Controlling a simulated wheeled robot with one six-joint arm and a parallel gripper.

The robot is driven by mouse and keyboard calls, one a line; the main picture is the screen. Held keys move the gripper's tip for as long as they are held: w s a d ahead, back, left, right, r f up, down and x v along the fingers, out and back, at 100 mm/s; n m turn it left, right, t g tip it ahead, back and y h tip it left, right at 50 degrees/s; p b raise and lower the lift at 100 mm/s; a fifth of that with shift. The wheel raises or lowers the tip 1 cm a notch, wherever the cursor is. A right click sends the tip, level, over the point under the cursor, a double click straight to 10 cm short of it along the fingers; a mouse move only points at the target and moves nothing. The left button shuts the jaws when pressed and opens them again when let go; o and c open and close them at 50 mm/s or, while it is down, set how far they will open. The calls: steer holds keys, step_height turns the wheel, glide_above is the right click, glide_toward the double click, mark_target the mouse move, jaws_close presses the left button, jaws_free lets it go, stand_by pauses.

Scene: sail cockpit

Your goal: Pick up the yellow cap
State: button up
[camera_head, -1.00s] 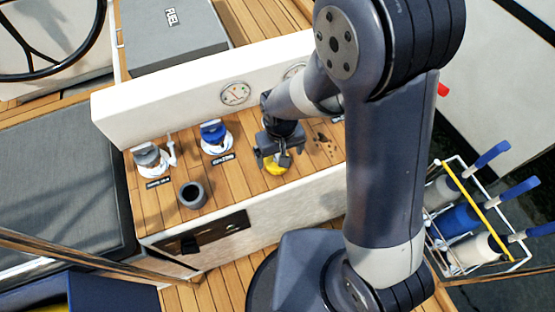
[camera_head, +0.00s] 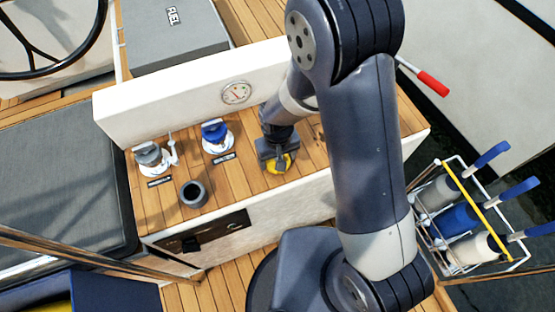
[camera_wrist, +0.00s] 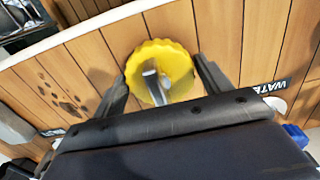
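The yellow cap (camera_wrist: 158,72) has a scalloped rim and a grey bar across its middle. It is on the wooden counter between the fingers of my gripper (camera_wrist: 164,85) in the wrist view. One finger is at its left and one at its right, with a visible gap on the right; contact on the left is hard to judge. In the head view my gripper (camera_head: 278,155) is over the cap (camera_head: 286,166) and hides part of it.
A blue-topped fitting (camera_head: 215,134) and a grey-topped fitting (camera_head: 150,157) stand left on the counter. A dark cup (camera_head: 193,194) is near its front edge. A white panel (camera_head: 180,95) with a gauge rises behind.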

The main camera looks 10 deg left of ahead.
steer(key=c, duration=0.7)
steer(key=shift+r, duration=0.1)
step_height(320, 180, up, 9)
steer(key=shift+r, duration=0.1)
steer(key=shift+r+p, duration=1.05)
steer(key=shift+r, duration=0.8)
